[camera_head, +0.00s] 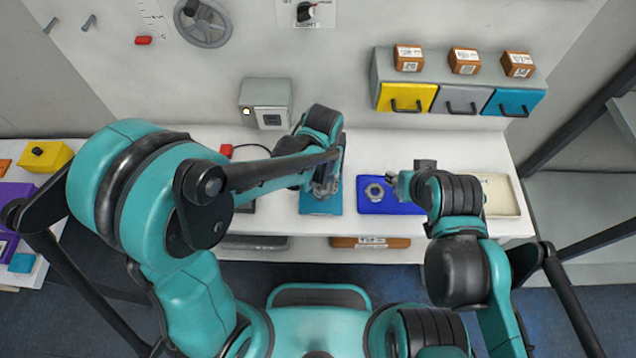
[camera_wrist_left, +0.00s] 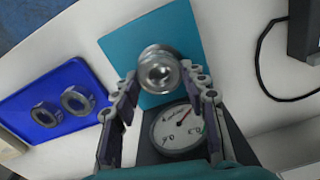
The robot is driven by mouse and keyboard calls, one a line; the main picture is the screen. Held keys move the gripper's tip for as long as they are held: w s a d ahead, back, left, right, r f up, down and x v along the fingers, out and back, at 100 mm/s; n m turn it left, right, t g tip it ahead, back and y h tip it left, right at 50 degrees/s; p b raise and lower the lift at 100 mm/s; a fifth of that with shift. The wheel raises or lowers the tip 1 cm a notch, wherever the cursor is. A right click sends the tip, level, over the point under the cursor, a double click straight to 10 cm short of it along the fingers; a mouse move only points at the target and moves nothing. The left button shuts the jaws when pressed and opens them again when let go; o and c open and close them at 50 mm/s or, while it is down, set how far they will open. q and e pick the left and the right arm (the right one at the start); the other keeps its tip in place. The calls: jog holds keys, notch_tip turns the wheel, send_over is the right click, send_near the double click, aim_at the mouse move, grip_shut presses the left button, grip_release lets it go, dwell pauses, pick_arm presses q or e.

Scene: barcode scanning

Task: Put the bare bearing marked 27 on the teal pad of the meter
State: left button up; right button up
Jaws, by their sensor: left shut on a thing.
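My left gripper (camera_head: 326,186) is shut on a shiny metal bearing (camera_wrist_left: 158,72), held between its fingertips in the left wrist view. The bearing is over the teal pad (camera_wrist_left: 170,30) of the meter; whether it touches the pad I cannot tell. The pad also shows in the head view (camera_head: 320,207), partly covered by the gripper. The meter's round dial (camera_wrist_left: 178,127) lies between my fingers in the wrist view. No number is readable on the bearing.
The blue tray (camera_head: 400,208) is right of the teal pad; the wrist view shows two bearings (camera_wrist_left: 76,100) in it. A cream tray (camera_head: 502,196) stands farther right. Yellow, grey and blue drawers (camera_head: 460,98) hang on the wall behind. A black cable (camera_wrist_left: 262,72) lies beside the pad.

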pick_arm(q)
jog(key=shift+w+f, duration=0.15)
jog(key=shift+f, duration=0.5)
jog(key=shift+r, duration=0.1)
jog(key=shift+c, duration=0.6)
jog(key=o, duration=1.4)
jog(key=shift+c, duration=0.2)
pick_arm(e)
jog(key=shift+w+a+f, duration=0.1)
jog(key=shift+w+f, duration=0.1)
jog(key=shift+f, duration=0.25)
